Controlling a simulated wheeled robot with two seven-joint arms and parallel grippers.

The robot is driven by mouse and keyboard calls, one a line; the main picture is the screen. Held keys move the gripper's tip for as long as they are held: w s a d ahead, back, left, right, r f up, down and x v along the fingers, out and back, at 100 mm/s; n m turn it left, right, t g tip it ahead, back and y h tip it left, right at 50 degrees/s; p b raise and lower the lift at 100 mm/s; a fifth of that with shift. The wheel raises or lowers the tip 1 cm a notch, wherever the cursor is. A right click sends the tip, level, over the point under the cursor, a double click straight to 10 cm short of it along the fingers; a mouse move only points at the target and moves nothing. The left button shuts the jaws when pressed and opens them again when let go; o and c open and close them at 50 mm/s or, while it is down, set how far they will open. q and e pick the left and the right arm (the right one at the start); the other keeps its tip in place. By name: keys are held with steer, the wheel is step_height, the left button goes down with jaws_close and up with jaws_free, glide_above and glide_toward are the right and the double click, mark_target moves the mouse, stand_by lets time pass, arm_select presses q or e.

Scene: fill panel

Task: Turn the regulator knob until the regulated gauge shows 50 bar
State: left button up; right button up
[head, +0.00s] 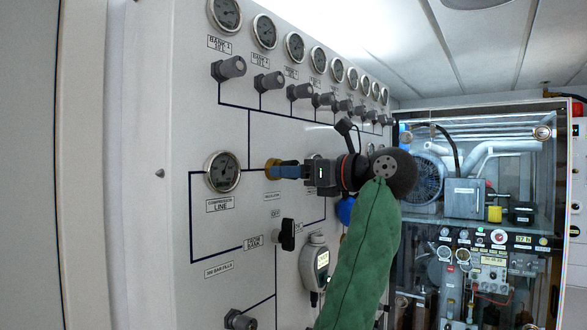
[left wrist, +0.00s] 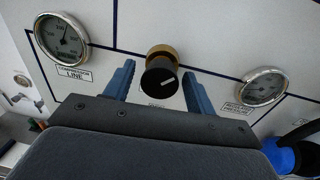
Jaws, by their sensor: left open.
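The regulator knob (left wrist: 160,80) is black with a white pointer line, in front of a brass collar on the white panel. My left gripper (left wrist: 158,70) is open, one blue finger on each side of the knob, with visible gaps. In the head view the left gripper (head: 277,171) reaches the panel at the brass collar (head: 270,168) and hides the knob. The regulated pressure gauge (left wrist: 263,87) is right of the knob in the left wrist view; its reading is too small to tell. In the head view my gripper mostly covers it. My right gripper is not in view.
The compressor line gauge (head: 222,172) is left of the knob. A black valve handle (head: 286,234) and a grey device (head: 314,264) sit below. A blue knob (left wrist: 285,155) lies at lower right in the wrist view. Bank gauges and grey knobs (head: 231,67) line the top.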

arm_select(q)
steer(key=c, duration=0.9)
steer(key=shift+m, duration=0.7)
steer(key=shift+c, duration=0.2)
